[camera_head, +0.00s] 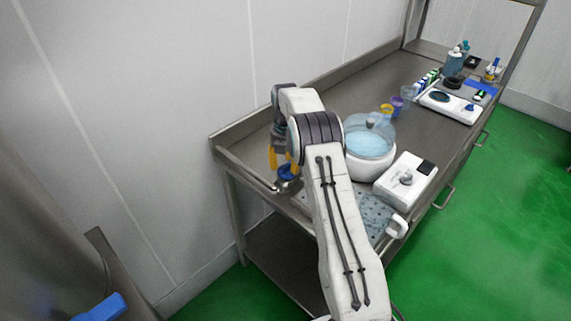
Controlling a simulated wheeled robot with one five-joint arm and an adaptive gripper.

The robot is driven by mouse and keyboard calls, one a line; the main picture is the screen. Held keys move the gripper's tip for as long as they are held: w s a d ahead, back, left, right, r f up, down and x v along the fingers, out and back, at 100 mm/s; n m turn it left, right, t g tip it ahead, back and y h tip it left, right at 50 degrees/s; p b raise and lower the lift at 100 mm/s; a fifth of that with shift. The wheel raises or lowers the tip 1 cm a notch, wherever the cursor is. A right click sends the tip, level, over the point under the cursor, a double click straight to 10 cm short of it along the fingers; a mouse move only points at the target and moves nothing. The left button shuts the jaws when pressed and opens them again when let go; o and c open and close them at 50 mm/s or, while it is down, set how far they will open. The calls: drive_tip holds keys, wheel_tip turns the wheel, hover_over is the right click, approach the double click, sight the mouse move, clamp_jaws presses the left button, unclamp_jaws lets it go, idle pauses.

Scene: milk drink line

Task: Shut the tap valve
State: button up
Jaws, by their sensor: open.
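My gripper (280,162) hangs at the left end of the steel bench, partly hidden by my own arm. Its yellow-orange parts point down, and it is open. A small round blue part (287,171) with dark metal below it is right beside the fingers, near the bench's front left corner. It may be the tap valve, but its lever position cannot be made out. I cannot tell whether the fingers touch it. My arm crosses the middle of the view and hides part of the bench.
A clear-lidded white bowl (369,164) holds pale blue liquid. A white box with a knob (407,179) stands beside it. A white mug (397,227) is by a perforated tray (374,211). Cups and bottles stand farther back. A blue object (102,307) is at lower left.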

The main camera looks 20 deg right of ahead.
drive_tip(key=shift+f, duration=0.25)
drive_tip(key=shift+o, duration=0.3)
clamp_jaws()
